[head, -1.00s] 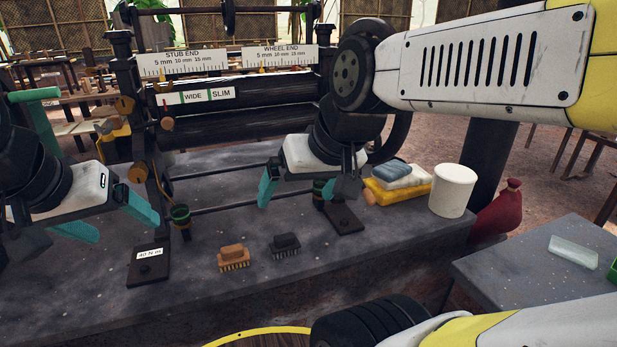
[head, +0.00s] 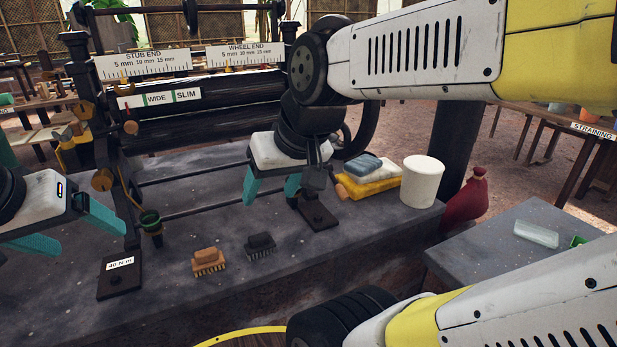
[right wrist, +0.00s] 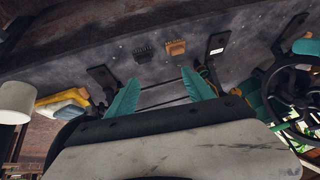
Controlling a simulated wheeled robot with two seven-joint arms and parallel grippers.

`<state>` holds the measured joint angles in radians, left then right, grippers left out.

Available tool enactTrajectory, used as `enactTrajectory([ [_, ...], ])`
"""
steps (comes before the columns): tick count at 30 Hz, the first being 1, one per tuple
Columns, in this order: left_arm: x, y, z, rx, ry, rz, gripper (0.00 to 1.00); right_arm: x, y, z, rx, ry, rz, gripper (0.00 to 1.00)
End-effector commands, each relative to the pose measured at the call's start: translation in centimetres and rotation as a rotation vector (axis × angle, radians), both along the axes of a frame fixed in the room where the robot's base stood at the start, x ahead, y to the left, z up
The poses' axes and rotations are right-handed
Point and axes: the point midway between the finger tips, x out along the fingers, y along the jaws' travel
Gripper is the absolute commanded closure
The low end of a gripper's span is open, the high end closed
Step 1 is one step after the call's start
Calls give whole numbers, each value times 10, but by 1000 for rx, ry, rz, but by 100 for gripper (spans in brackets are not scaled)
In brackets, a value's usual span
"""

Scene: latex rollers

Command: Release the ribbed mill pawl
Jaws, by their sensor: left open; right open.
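The dark roller mill (head: 195,128) stands at the back left of the bench, with scale plates marked STUB END (head: 142,65) and WHEEL END (head: 240,56). A WIDE/SLIM label (head: 159,98) is on its front. I cannot pick out the ribbed mill's pawl with certainty. My right gripper (head: 271,187) is open and empty in front of the mill's right end, with teal fingers pointing down. It also shows in the right wrist view (right wrist: 161,92), its fingers apart. My left gripper (head: 70,228) is open and empty at the left, near the mill's left end.
A brown brush (head: 208,261) and a black brush (head: 260,246) lie on the bench front. Folded cloths (head: 372,180), a white tub (head: 422,182) and a red sack (head: 467,194) are right of the mill. A side table (head: 505,268) holds a clear block (head: 536,234).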

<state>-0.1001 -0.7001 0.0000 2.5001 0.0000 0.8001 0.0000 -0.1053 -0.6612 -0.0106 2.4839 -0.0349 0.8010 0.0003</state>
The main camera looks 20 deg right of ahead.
Motion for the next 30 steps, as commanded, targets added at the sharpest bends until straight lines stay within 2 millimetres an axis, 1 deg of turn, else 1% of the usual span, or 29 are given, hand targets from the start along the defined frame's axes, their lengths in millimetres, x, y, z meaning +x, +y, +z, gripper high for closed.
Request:
enactTrajectory([
  [1,0,0,0,0,0,0,20,6,-4,-4,-21,22,7,51],
  [5,0,0,0,0,0,0,20,29,-23,-19,-112,88,36,77],
  [6,0,0,0,0,0,0,20,38,-30,-24,-147,111,48,84],
  [8,0,0,0,0,0,0,20,51,-40,-33,-201,146,68,96],
  [9,0,0,0,0,0,0,20,60,-48,-40,-239,171,81,100],
  [17,0,0,0,0,0,0,20,115,-95,-85,-491,319,185,100],
  [24,0,0,0,0,0,0,20,164,-136,-132,-740,449,314,100],
  [30,0,0,0,0,0,0,20,204,-166,-173,-961,550,448,100],
])
